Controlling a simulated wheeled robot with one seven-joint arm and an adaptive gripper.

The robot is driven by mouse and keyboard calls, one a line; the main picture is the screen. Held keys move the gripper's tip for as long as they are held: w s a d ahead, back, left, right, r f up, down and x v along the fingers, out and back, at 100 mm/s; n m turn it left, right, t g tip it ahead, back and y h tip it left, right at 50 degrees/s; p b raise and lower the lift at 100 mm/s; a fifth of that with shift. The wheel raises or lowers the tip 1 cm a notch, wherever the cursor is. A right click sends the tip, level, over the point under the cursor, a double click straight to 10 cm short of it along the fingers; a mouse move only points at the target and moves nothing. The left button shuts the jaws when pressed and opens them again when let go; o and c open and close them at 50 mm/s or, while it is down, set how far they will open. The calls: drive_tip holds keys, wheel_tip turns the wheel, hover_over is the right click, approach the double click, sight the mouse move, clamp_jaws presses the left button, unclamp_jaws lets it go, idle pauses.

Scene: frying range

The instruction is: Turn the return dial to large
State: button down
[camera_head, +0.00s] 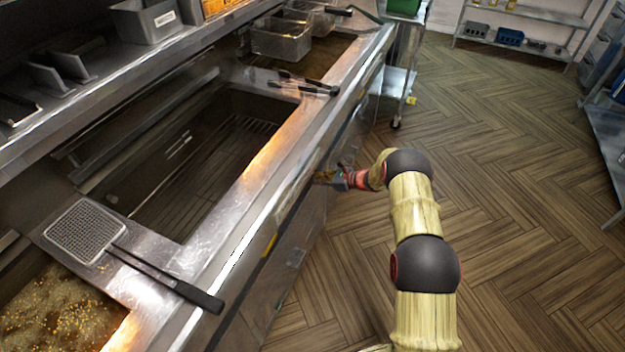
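My gripper (324,177) is at the front panel of the frying range (312,215), just below the counter's front edge. It points left toward the panel and is small in the picture, so I cannot tell whether its fingers are open or shut, or whether they touch anything. The return dial is not distinguishable; the panel around my gripper is dark and seen at a steep angle. A yellow mark (270,245) shows on the panel nearer to me, left of and below my gripper.
A skimmer (88,232) lies on the counter, its black handle reaching the front edge. Tongs (305,86) lie farther back. Fry baskets (280,40) stand at the far end. A wheeled cart (400,85) stands beyond my gripper. The wooden floor (500,160) at right is clear.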

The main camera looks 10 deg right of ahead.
idle(0.3)
drive_tip(key=c, duration=2)
unclamp_jaws()
drive_tip(key=shift+d, duration=0.1)
drive_tip(key=v, duration=1.2)
